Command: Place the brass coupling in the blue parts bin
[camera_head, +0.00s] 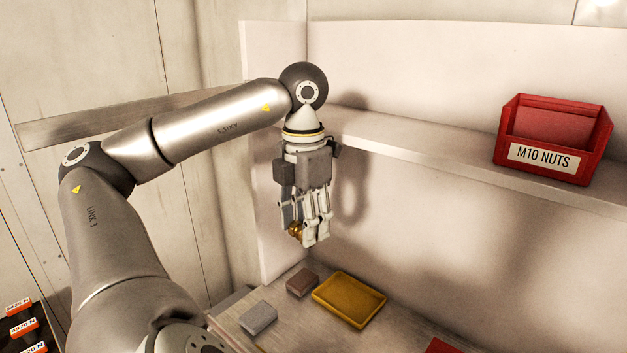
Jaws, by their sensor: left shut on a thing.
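My left gripper (308,236) hangs pointing down from the arm that comes in from the left. It is shut on the brass coupling (295,230), a small gold-coloured piece showing at the left of the fingertips; the fingers hide part of it. The gripper and coupling are in the air above the work surface, behind and above the yellow tray. No blue parts bin shows in this view. My right gripper is not in view.
A yellow tray (348,300), a brown block (302,283) and a grey block (258,318) are on the work surface. A red bin (548,158) labelled "M10 NUTS" stands on the shelf (430,160). Part of a red object (441,347) shows at the bottom edge.

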